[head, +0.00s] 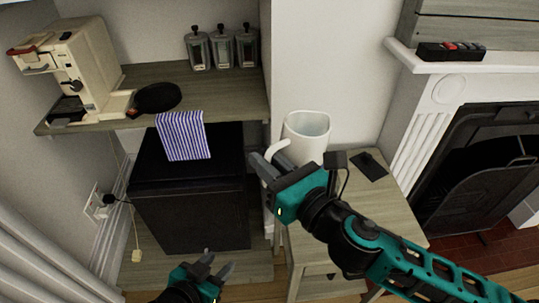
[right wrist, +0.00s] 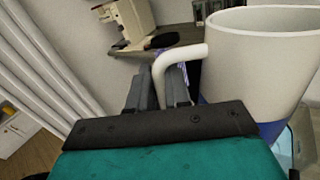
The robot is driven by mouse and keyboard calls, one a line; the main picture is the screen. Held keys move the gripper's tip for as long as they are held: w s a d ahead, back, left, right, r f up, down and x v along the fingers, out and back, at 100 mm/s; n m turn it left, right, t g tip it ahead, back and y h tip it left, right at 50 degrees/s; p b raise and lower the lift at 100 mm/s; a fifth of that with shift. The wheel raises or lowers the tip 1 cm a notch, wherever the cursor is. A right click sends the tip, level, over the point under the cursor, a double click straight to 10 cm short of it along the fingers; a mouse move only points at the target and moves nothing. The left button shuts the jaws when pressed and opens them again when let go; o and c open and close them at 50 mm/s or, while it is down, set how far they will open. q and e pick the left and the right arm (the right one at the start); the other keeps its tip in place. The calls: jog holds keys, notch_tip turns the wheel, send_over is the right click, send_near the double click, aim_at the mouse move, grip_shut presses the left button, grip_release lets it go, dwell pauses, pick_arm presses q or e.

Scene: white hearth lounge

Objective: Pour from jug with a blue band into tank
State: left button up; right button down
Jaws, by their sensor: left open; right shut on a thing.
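The white jug (head: 308,148) is upright above the small side table. In the right wrist view the jug (right wrist: 262,72) shows a blue band low on its side. My right gripper (head: 266,168) is shut on the jug's handle; its fingers (right wrist: 162,88) are at the handle's lower part. I cannot tell whether the jug's base touches the table. A clear, pale-blue-edged thing (right wrist: 284,150) shows partly below the jug; it may be the tank, but I cannot tell. My left gripper (head: 222,266) is open and empty, low in front of the black cabinet.
The side table (head: 400,208) carries a dark flat object (head: 370,166). A shelf (head: 228,92) at left holds a cream coffee machine (head: 85,62), a black pan (head: 157,98), canisters (head: 222,50) and a striped cloth (head: 183,136). A fireplace (head: 470,170) stands at right.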

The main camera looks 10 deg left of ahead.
jog(key=shift+w+d+f+n, duration=0.1)
jog(key=shift+w+f+n, duration=0.1)
jog(key=shift+f+n, duration=0.4)
jog(key=shift+r, duration=0.1)
notch_tip(320, 180, up, 2)
jog(key=shift+r+p, duration=0.15)
jog(key=shift+p, duration=0.45)
jog(key=shift+r, duration=0.8)
